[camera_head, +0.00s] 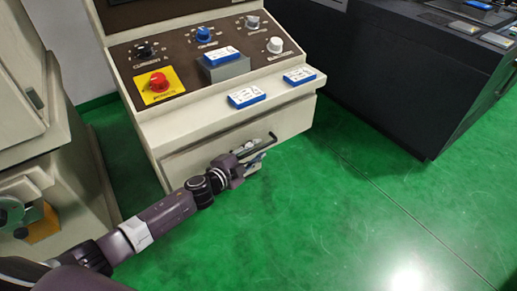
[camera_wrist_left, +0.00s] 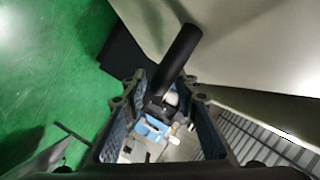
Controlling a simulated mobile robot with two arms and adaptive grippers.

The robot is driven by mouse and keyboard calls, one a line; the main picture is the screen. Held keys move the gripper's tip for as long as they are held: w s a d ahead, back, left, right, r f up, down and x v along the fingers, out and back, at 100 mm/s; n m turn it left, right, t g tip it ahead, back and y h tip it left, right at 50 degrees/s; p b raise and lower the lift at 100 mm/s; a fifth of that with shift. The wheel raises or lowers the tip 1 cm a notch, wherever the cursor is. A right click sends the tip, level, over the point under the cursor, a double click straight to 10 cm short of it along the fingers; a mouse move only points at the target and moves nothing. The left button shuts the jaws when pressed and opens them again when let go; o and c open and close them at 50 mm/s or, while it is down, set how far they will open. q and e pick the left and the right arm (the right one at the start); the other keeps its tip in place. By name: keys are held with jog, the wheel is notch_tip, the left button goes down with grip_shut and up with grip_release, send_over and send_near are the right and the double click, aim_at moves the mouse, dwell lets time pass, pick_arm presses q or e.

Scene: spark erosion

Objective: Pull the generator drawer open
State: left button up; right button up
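The generator (camera_head: 225,110) is a cream cabinet with a sloped dark control panel. Its drawer (camera_head: 200,155) is the cream front below the ledge, with a black bar handle (camera_head: 262,143). I cannot tell whether the drawer stands slightly out. My left gripper (camera_head: 252,164) is at the handle, partly hiding the drawer's lower part. In the left wrist view the black handle bar (camera_wrist_left: 181,55) reaches down between the blue-padded fingers of my left gripper (camera_wrist_left: 160,105), which stand apart. Whether they touch it is unclear. My right gripper is not in view.
Blue-and-white boxes (camera_head: 247,97) (camera_head: 299,75) lie on the ledge, and another (camera_head: 221,56) sits on a grey block. A red knob (camera_head: 158,82) is on a yellow plate. A dark machine (camera_head: 400,75) stands right, a cream machine (camera_head: 40,150) left. Green floor (camera_head: 330,210) in front is clear.

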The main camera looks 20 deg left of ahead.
pick_arm(q)
jog(key=shift+w+d+f, duration=0.15)
jog(key=shift+w+d, duration=0.05)
jog(key=shift+w, duration=0.35)
jog(key=shift+c, duration=0.5)
grip_shut()
